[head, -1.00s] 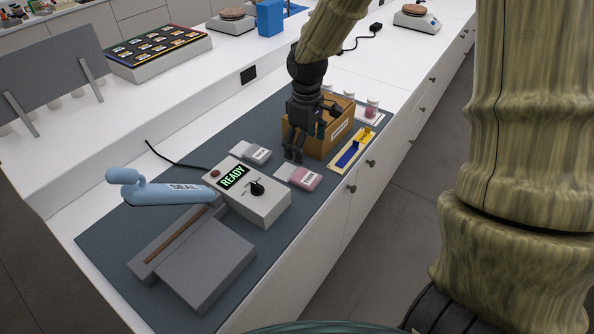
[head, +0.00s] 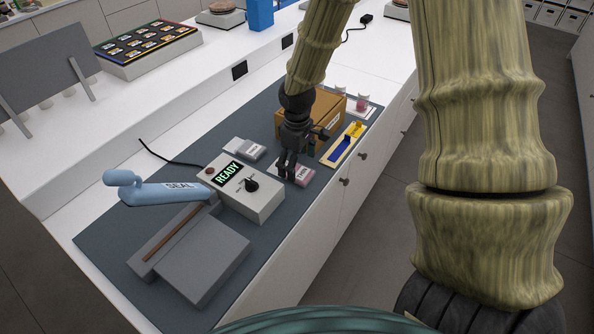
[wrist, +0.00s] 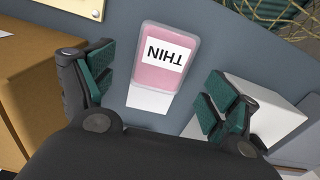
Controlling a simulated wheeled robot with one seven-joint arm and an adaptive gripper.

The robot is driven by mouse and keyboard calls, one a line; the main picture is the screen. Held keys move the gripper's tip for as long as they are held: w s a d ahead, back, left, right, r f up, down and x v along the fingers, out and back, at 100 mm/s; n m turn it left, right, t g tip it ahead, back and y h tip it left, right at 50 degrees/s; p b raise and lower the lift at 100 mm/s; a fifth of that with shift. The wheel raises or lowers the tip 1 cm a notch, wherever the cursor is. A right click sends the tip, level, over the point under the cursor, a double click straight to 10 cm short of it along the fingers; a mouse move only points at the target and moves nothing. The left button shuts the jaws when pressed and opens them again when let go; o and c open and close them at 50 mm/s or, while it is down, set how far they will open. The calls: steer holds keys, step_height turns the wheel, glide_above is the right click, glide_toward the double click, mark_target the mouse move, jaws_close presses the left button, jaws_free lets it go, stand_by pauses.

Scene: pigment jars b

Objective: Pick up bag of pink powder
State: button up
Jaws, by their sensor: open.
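The bag of pink powder (head: 304,175) lies flat on the dark mat, right of the sealer's control box. In the wrist view the pink bag (wrist: 164,58) has a white label reading "THIN" and a pale empty end towards my gripper. My gripper (head: 289,175) is just above the bag and partly covers it in the head view. In the wrist view my gripper (wrist: 160,95) is open, with its green-padded fingers apart to either side of the bag and nothing between them. I cannot tell the exact height above the bag.
The sealer's blue handle (head: 165,191) stands at the left. The counter's front edge is near the bag.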

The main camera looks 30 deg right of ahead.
steer(key=shift+f, duration=1.25)
steer(key=c, duration=1.1)
